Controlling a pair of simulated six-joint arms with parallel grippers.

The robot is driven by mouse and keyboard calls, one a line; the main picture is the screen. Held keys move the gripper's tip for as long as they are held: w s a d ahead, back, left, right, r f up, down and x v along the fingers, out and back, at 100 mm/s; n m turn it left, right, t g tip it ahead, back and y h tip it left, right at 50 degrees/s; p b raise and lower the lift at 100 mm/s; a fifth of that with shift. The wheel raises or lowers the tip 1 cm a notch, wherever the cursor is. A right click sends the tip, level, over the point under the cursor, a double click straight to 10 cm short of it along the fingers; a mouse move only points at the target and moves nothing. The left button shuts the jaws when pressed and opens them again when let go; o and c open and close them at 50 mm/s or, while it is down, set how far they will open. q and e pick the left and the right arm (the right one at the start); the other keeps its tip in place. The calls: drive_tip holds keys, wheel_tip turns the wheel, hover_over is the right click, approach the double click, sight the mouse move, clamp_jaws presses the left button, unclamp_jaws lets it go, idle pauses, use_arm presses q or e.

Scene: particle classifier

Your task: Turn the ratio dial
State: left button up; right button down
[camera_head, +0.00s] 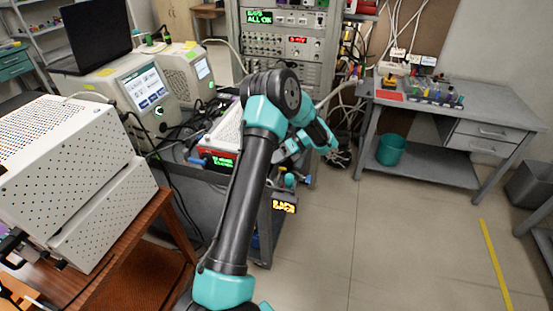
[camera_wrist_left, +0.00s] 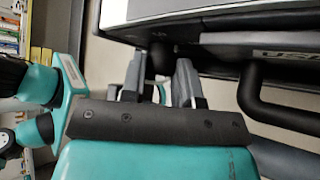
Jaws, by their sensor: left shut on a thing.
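My left gripper (camera_wrist_left: 160,67) is in the wrist view with its two grey fingers on either side of a small dark knob (camera_wrist_left: 160,56), which looks like the dial. The fingers are shut on it, under the front edge of a white and dark device (camera_wrist_left: 225,42). In the head view my left arm reaches up the middle, and the left gripper (camera_head: 286,151) is beside a box with a red panel and green text (camera_head: 222,160). The dial itself is hidden there by my arm. My right gripper does not show.
A black handle (camera_wrist_left: 250,95) juts from the device close to the right finger. A rack of instruments (camera_head: 300,45) stands behind my arm. White perforated boxes (camera_head: 75,150) sit on a brown table at the left. A grey workbench (camera_head: 455,110) is at the right, with clear floor before it.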

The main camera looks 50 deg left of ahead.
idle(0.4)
use_arm(q)
drive_tip(key=o, duration=0.9)
drive_tip(key=shift+w, duration=0.1)
drive_tip(key=v, duration=1.7)
drive_tip(key=shift+w+f, duration=0.1)
drive_tip(key=shift+d, duration=0.1)
